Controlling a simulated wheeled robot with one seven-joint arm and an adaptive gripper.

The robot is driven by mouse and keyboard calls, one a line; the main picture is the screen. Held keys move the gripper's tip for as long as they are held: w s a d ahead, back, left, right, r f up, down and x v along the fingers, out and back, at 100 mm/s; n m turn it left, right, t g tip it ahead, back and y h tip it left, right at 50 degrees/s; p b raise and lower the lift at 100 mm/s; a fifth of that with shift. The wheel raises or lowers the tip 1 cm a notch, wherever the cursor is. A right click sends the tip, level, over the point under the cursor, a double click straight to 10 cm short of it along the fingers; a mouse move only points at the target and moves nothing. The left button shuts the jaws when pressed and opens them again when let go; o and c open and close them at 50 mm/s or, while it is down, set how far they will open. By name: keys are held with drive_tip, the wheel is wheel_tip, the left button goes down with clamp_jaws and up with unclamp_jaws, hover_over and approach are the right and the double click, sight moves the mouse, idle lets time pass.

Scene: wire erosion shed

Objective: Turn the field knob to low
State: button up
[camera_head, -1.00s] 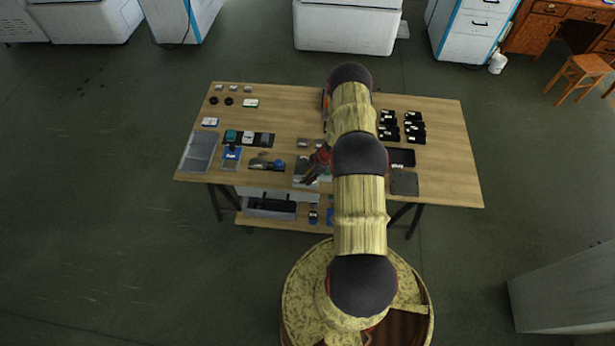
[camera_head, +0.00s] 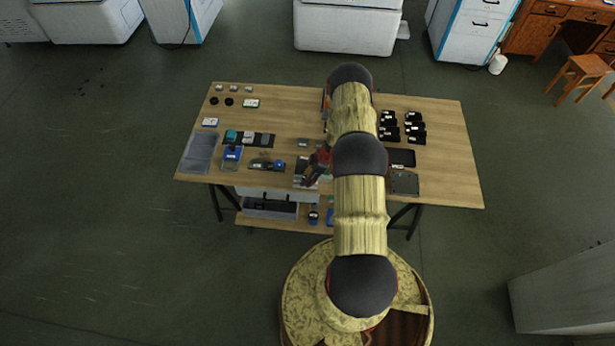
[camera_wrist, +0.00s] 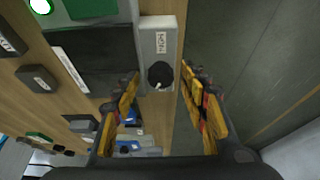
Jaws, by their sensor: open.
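A black round knob (camera_wrist: 160,75) sits on a narrow grey plate (camera_wrist: 158,35) with a small white label in the wrist view. The label is too small to read surely. A small light mark shows near the knob's lower edge. My gripper (camera_wrist: 160,98) is open, with one yellow-padded finger on each side of the knob's line and nothing between them. I cannot tell whether the fingers reach the knob's height. In the head view my gripper (camera_head: 317,167) is over the front middle of the table, and the knob cannot be made out there.
The wooden table (camera_head: 450,150) holds several black blocks (camera_head: 414,126) at right, a dark tray (camera_head: 404,183) near the front, and a clear grey tray (camera_head: 198,152) at left. The table's front edge is close.

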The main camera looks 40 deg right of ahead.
drive_tip(key=shift+r, duration=0.1)
drive_tip(key=v, duration=1.1)
drive_tip(key=shift+s+d+r, duration=0.15)
drive_tip(key=shift+d+r, duration=0.05)
drive_tip(key=shift+r, duration=0.15)
